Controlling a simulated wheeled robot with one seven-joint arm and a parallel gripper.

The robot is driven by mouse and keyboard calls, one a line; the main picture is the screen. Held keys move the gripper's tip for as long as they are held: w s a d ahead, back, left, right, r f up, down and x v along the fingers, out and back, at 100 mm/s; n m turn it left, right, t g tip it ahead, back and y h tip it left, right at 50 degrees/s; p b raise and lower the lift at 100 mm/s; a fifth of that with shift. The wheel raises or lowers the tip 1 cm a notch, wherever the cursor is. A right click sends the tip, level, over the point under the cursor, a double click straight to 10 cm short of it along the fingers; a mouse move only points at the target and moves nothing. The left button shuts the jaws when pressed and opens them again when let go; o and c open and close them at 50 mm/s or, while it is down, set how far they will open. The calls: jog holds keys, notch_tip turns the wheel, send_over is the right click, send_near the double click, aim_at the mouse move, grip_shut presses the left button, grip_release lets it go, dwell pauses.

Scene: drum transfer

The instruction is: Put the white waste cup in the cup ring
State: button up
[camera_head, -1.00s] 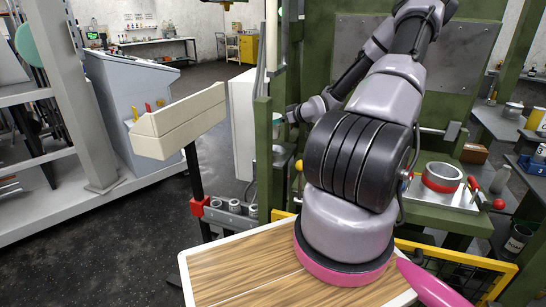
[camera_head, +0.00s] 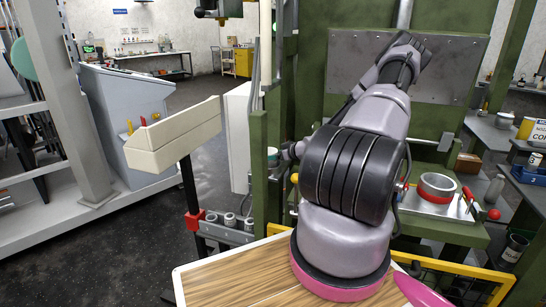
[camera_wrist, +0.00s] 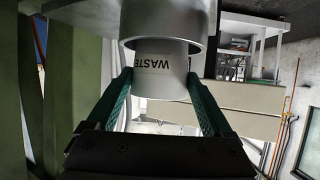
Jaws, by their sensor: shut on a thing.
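The white waste cup (camera_wrist: 160,83) is between the two green fingers of my gripper (camera_wrist: 159,76) in the wrist view, where its "WASTE" label appears upside down. My gripper is shut on the cup's sides. A grey round metal ring (camera_wrist: 163,25) is at the top of that view. The cup's far end is hidden within or behind the ring's edge; I cannot tell how deep it sits. In the head view, the gripper end is mostly hidden by a green post, with a small pale teal bit (camera_head: 272,154) showing beside it.
A green post (camera_head: 258,150) stands close to my gripper. A beige box on a black stand (camera_head: 175,135) is to the left, with several grey cylinders (camera_head: 231,220) in a rack below. A metal ring with a red band (camera_head: 437,190) sits at the right.

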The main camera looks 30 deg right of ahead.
jog(key=shift+f, duration=0.15)
jog(key=o, duration=1.1)
